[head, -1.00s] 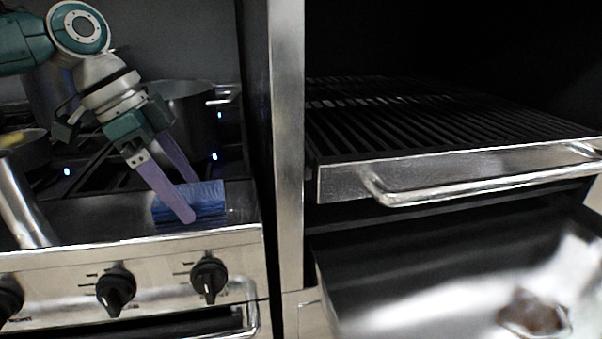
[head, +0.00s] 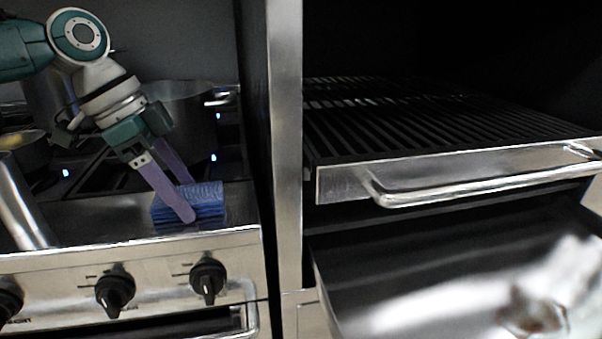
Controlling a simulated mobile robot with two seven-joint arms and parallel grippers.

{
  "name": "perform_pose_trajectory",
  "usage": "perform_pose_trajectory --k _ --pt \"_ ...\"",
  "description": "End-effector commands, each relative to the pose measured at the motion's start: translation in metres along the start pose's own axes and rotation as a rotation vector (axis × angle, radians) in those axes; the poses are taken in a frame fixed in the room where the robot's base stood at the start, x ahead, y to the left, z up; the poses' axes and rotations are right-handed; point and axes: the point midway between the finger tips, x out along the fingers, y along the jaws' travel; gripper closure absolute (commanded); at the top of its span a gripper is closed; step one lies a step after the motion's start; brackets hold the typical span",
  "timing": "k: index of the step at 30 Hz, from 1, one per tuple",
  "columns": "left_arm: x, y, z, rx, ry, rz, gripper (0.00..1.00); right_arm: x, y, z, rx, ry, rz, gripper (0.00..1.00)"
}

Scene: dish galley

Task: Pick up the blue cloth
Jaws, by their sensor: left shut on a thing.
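The blue cloth (head: 209,194) lies folded on the steel front ledge of the stove (head: 100,218), near its right end. My left gripper (head: 192,200) comes down from the upper left, with its two purple fingers on the cloth. It is shut on the cloth, one finger on the near side and the other behind. The near finger hides part of the cloth. The cloth still appears to be at the ledge; I cannot tell any gap beneath it. My right gripper is not in view.
A large pot (head: 185,115) stands on the burners behind the gripper. A pan (head: 22,150) with a steel handle (head: 22,205) is at the left. Black knobs (head: 208,280) line the stove front. A steel post (head: 286,150) separates the stove from the grill rack (head: 430,125) on the right.

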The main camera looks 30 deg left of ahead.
Motion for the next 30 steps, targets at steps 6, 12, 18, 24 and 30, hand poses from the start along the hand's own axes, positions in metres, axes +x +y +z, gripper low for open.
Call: perform_pose_trajectory --k 6,12,18,24,30 --pt "0.0 0.0 0.0 0.0 0.0 -0.001 0.81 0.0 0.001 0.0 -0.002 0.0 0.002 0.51" --pt "-0.002 -0.001 -0.001 0.001 0.0 -0.002 0.81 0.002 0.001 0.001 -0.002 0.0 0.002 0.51" --pt "-0.024 -0.001 -0.01 0.002 0.001 -0.002 0.81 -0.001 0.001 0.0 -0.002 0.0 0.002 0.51" --pt "-0.075 -0.002 -0.032 0.003 0.004 -0.006 0.81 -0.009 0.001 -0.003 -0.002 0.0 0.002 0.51" --pt "-0.133 -0.001 -0.056 0.003 0.006 -0.004 0.81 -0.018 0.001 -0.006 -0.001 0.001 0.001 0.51"
